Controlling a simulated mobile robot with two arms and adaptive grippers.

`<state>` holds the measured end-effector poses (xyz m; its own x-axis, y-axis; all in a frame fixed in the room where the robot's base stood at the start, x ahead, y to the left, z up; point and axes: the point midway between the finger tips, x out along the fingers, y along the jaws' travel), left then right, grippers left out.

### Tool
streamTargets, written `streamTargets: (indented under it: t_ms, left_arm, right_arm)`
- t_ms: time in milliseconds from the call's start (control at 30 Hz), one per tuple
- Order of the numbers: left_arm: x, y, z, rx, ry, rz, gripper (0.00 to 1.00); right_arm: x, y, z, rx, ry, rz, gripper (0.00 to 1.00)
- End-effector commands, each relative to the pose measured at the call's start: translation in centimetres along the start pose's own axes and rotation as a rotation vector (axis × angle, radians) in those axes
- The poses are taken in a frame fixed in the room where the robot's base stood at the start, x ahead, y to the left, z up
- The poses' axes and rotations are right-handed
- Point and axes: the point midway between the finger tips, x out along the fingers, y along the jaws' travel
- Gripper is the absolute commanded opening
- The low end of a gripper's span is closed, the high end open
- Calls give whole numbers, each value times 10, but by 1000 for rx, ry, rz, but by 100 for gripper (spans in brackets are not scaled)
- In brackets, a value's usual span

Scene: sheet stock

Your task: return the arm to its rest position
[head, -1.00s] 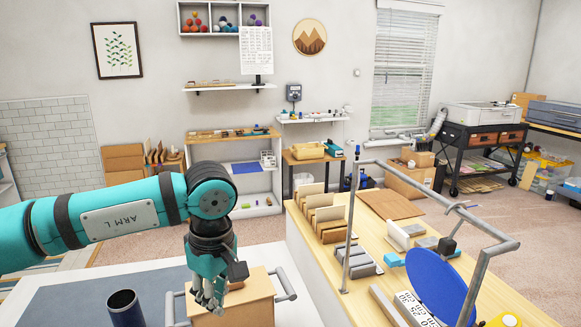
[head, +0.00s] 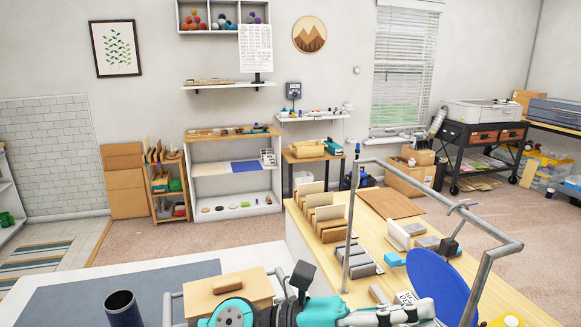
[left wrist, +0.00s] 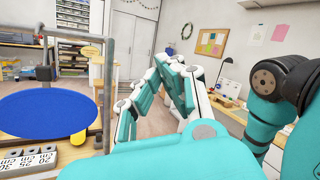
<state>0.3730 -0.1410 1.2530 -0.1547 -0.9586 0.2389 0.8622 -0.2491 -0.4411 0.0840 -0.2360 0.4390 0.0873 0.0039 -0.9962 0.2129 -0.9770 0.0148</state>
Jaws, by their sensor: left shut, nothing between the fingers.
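My left arm is folded low across the bottom of the head view, its teal joint partly cut off by the lower edge. My left gripper (head: 424,309) lies at its right end, pointing right, in front of the wooden bench. It is shut and empty. In the left wrist view its teal and white fingers (left wrist: 165,85) fill the middle, with nothing between them. My right gripper is not in view.
A wooden box (head: 228,292) and a dark cup (head: 122,308) stand on the white table at lower left. The wooden bench (head: 375,232) on the right carries a metal rail frame (head: 480,270), sheet racks and a blue disc (head: 436,285), close to my gripper.

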Motion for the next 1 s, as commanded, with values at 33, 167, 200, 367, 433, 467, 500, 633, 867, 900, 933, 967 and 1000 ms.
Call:
streamTargets:
  t_ms: [33,167,200,367,433,467,500,633,867,900,933,967,1000]
  left_arm:
    - [-8,4,21,-138,-179,24,0]
    - [-62,37,66,-508,-637,120,0]
    - [-87,53,70,-625,-774,158,0]
    - [-192,108,39,-1048,-1251,318,0]
    - [-234,124,8,-1205,-1427,392,0]
    - [-250,128,-7,-1268,-1499,423,0]
    - [-271,132,-30,-1350,-1592,468,0]
    - [-329,129,-111,-1592,-1878,621,0]
    - [-384,83,-233,-1879,-2258,882,0]
    - [-389,74,-248,-1910,-2306,920,0]
    - [-392,67,-258,1889,2286,-927,0]
    - [-395,60,-268,1856,2253,-927,0]
    - [-398,51,-281,1814,2212,-927,0]
  right_arm:
    - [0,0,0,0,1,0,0]
    - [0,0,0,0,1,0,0]
    - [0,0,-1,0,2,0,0]
    - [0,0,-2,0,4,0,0]
    - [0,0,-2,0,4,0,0]
    - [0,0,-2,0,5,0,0]
    - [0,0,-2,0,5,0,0]
    - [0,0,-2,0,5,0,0]
    - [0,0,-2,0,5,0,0]
    - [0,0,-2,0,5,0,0]
    - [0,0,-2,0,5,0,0]
    - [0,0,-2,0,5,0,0]
    - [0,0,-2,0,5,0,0]
